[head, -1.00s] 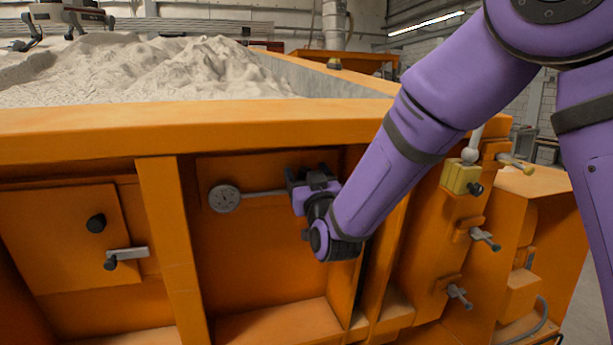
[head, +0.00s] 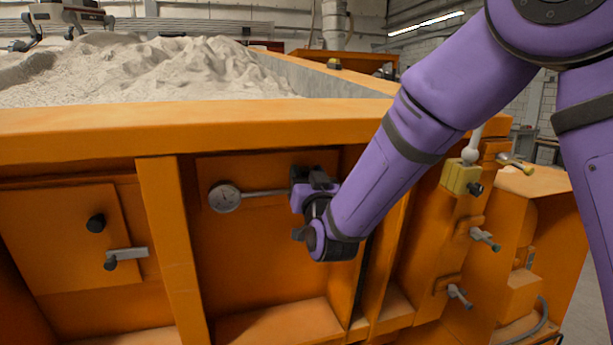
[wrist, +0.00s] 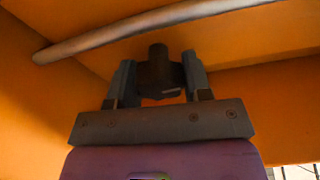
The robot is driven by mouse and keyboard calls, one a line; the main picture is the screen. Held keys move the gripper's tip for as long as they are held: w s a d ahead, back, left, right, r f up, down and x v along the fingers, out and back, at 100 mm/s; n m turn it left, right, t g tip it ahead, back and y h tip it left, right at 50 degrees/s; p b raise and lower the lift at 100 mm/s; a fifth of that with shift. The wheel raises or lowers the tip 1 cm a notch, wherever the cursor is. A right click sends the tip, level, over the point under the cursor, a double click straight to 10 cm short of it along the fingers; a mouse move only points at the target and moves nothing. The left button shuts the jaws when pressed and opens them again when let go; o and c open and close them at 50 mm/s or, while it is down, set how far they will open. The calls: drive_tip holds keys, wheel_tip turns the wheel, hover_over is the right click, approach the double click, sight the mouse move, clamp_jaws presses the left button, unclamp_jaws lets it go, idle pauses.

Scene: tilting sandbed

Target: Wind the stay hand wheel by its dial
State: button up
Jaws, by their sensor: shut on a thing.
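The round pale dial (head: 224,198) is on the orange front panel in the head view, with a thin rod running right from it toward my gripper (head: 308,178). Its marks are too small to read. In the wrist view my gripper (wrist: 158,76) is shut on a dark knob-like part (wrist: 158,70), apparently the stay hand wheel, with one finger on each side. In the head view my gripper and wrist hide the wheel.
A vertical orange rib (head: 168,235) stands left of the dial. A hatch with a latch handle (head: 127,254) is further left. A yellow block (head: 460,177) and several handles are at right. Sand (head: 150,65) fills the bed above.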

drive_tip(key=m+h, duration=0.1)
drive_tip(key=m, duration=0.2)
drive_tip(key=m+h, duration=0.1)
drive_tip(key=m, duration=0.1)
drive_tip(key=shift+m, duration=0.4)
drive_tip(key=m, duration=0.2)
drive_tip(key=m+h, duration=0.1)
drive_tip(key=m, duration=0.2)
drive_tip(key=shift+d+h, duration=0.1)
drive_tip(key=shift+h, duration=0.2)
drive_tip(key=m+g, duration=0.1)
drive_tip(key=m, duration=0.4)
drive_tip(key=shift+f+h, duration=0.15)
drive_tip(key=shift+h, duration=0.25)
drive_tip(key=shift+m+g, duration=0.5)
drive_tip(key=shift+m, duration=1.8)
drive_tip(key=shift+f, duration=0.1)
drive_tip(key=o, duration=0.9)
drive_tip(key=shift+f, duration=0.15)
